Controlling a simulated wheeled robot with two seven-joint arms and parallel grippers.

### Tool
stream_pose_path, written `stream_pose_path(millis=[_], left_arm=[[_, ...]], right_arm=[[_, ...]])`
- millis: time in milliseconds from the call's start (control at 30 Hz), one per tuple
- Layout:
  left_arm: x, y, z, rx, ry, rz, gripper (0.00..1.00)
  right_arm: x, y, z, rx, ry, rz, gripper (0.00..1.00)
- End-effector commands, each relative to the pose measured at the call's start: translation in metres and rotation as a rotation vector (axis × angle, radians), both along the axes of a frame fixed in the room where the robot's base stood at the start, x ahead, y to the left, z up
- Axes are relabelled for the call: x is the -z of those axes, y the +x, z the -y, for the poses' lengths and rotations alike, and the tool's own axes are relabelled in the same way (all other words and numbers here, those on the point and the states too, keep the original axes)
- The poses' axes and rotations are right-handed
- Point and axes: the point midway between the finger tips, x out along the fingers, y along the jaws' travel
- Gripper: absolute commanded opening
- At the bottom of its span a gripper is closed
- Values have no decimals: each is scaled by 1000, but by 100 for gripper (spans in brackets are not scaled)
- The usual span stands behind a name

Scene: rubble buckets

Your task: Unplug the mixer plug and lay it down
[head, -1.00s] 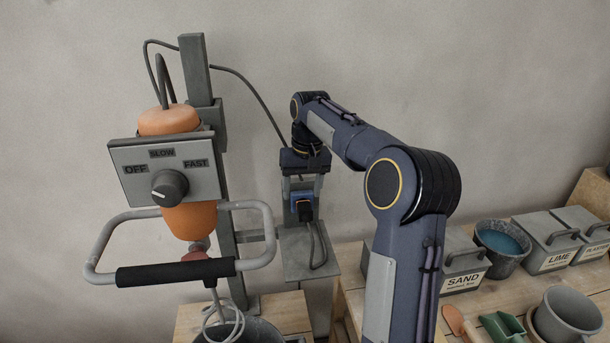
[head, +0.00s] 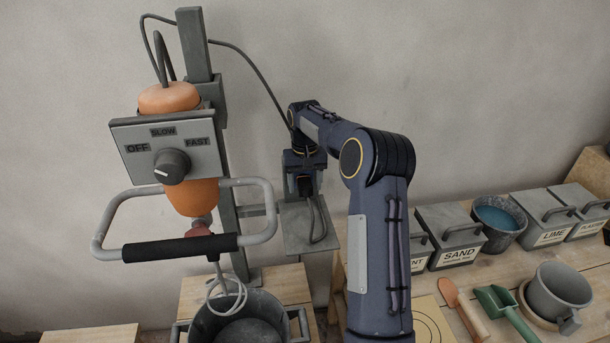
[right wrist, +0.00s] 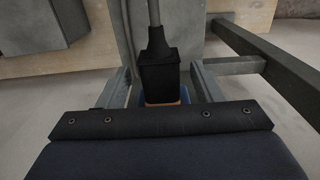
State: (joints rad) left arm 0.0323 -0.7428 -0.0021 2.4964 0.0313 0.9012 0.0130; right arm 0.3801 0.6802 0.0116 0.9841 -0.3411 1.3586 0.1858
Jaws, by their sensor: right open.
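My right gripper (head: 304,184) is open at the plug, with one grey finger on each side. My left gripper is not in view.
A grey shelf plate (head: 322,232) lies below the socket. A dark bucket (head: 195,325) stands under the mixer. The bench at the right holds a sand box (head: 455,235), a lime box (head: 550,225), a blue-filled bucket (head: 497,222), trowels and a grey pot (head: 555,292).

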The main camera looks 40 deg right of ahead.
Motion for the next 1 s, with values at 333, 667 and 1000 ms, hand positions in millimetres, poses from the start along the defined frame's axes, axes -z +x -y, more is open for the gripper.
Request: stream_pose_path(millis=[333,667,1000], left_arm=[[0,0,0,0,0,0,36],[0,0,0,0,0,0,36],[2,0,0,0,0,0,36]], right_arm=[[1,0,0,-1,1,0,46],[0,0,0,-1,0,1,28],[0,-2,-1,-1,0,2,7]])
